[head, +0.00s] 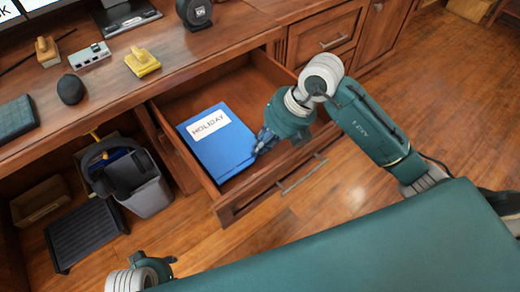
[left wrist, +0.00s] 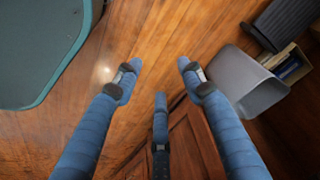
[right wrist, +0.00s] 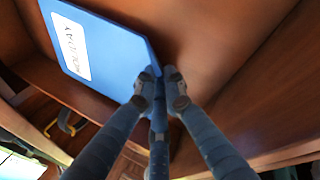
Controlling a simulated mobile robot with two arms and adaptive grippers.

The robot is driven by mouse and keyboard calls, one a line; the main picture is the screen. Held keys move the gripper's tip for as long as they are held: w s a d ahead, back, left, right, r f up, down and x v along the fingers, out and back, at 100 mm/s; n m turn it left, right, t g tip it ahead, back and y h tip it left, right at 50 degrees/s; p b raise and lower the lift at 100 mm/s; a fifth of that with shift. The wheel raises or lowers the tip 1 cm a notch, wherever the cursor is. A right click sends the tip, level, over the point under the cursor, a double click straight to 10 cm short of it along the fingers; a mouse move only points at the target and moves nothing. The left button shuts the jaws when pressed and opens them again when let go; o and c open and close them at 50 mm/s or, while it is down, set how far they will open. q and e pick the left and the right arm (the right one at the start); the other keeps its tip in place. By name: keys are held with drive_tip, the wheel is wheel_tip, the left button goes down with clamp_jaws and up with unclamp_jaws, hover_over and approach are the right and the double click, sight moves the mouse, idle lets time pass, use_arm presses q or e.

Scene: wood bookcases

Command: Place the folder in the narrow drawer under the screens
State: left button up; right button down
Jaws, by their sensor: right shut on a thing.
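A blue folder (head: 217,141) with a white HOLIDAY label is inside the open wooden drawer (head: 172,103) under the desk top. In the right wrist view the folder (right wrist: 103,40) has its near corner between my fingertips. My right gripper (head: 262,143) reaches over the drawer's front side and is shut on that corner; it also shows in the right wrist view (right wrist: 158,82). My left gripper (left wrist: 160,76) is open and empty above the floor; only part of it shows low in the head view (head: 172,261). Whether the folder rests fully on the drawer bottom is unclear.
The desk top holds a yellow stapler-like item (head: 142,63), a black rounded object (head: 71,89) and a dark box (head: 17,119). Below the desk stand a grey bin (head: 146,193) and a black footrest (head: 84,235). The floor in front is clear.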

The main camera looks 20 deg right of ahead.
drive_tip(key=shift+f, duration=0.8)
use_arm(q)
drive_tip(key=shift+r, duration=0.55)
use_arm(e)
drive_tip(key=c, duration=2.1)
unclamp_jaws()
use_arm(q)
drive_tip(key=shift+w+r, duration=0.1)
drive_tip(key=shift+r, duration=0.1)
use_arm(e)
drive_tip(key=shift+r, duration=0.15)
use_arm(q)
wheel_tip(320, 180, down, 8)
drive_tip(key=s+p, duration=0.1)
drive_tip(key=p, duration=0.1)
drive_tip(key=shift+s, duration=0.35)
use_arm(e)
drive_tip(key=v, duration=1.1)
drive_tip(key=shift+d+r, duration=0.15)
drive_tip(key=shift+r, duration=0.25)
